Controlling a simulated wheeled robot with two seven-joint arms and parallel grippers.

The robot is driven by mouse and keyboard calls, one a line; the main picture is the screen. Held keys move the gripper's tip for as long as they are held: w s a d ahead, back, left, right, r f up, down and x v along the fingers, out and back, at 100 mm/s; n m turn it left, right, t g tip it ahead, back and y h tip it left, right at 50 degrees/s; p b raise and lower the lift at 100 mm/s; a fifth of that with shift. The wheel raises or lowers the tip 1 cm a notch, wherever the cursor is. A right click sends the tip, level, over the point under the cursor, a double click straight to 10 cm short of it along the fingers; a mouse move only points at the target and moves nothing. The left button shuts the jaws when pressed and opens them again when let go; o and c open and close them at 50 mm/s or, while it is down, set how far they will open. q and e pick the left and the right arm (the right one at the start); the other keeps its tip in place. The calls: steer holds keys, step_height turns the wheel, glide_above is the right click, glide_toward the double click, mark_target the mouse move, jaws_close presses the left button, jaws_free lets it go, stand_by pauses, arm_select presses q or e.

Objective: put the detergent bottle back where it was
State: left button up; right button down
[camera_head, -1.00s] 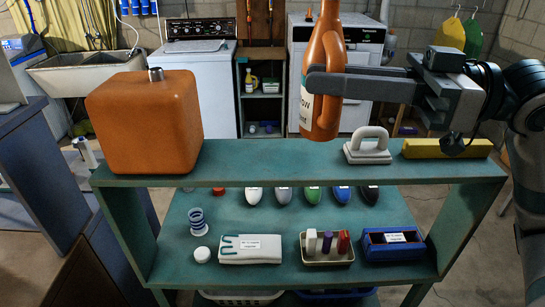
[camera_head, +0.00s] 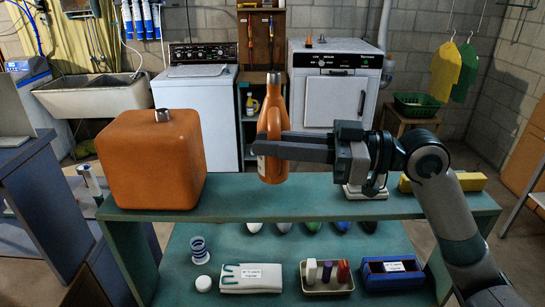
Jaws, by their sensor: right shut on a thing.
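The orange detergent bottle (camera_head: 273,118) with a silver cap is upright over the back part of the teal upper shelf (camera_head: 330,203), right of the big orange cube-shaped container (camera_head: 155,165). My right gripper (camera_head: 268,148) reaches in from the right and is shut around the bottle's middle, hiding part of its label. The bottle's base is at or just over the shelf's back area; I cannot tell whether it touches. My left gripper is out of view.
A grey-handled white block (camera_head: 366,191) and a yellow bar (camera_head: 460,182) sit on the shelf to the right, partly behind my arm. Below are a striped cup (camera_head: 199,248), a folded cloth (camera_head: 248,279), a tray (camera_head: 327,287) and a blue box (camera_head: 393,272). The shelf between cube and bottle is clear.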

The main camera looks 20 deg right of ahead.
mark_target(272, 165)
steer(key=shift+w+a+f, duration=0.1)
steer(key=shift+w+f, duration=0.1)
steer(key=shift+w, duration=0.05)
steer(key=shift+f, duration=0.1)
steer(key=shift+f+p, duration=0.65)
steer(key=shift+f, duration=1.25)
